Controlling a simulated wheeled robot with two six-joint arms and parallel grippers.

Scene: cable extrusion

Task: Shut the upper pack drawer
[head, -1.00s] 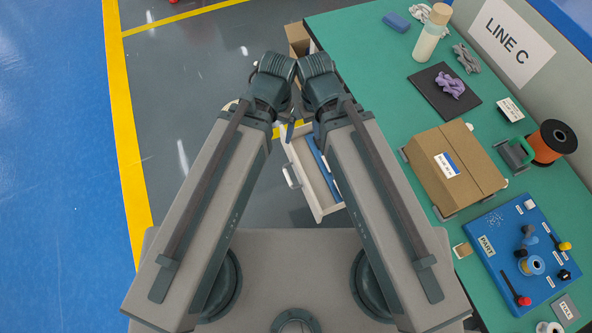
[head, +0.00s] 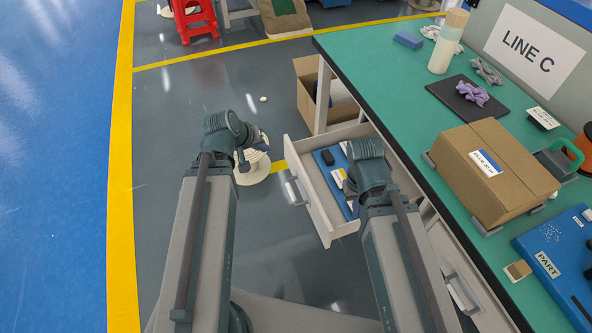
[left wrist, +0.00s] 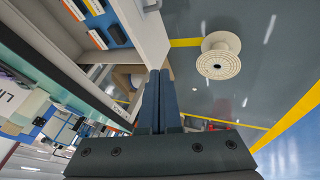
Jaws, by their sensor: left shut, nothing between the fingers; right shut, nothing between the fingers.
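The pack drawer (head: 312,205) is pulled open from the bench, its pale front and grey handle (head: 290,188) facing left. A blue insert (head: 327,160) with dark and labelled items lies inside. My left gripper (head: 243,162) is shut and empty, left of the drawer front and apart from it. In the left wrist view its dark fingers (left wrist: 160,100) are together, with the drawer (left wrist: 150,38) at the upper left. My right gripper (head: 348,186) is shut and empty above the drawer. It hides part of the interior, and I cannot tell whether it touches anything there.
A cream spool (head: 254,172) stands on the floor beyond my left gripper. An open cardboard box (head: 308,95) is behind the drawer. The green bench (head: 395,85) carries a closed carton (head: 500,165). Another handle (head: 462,293) shows at lower right.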

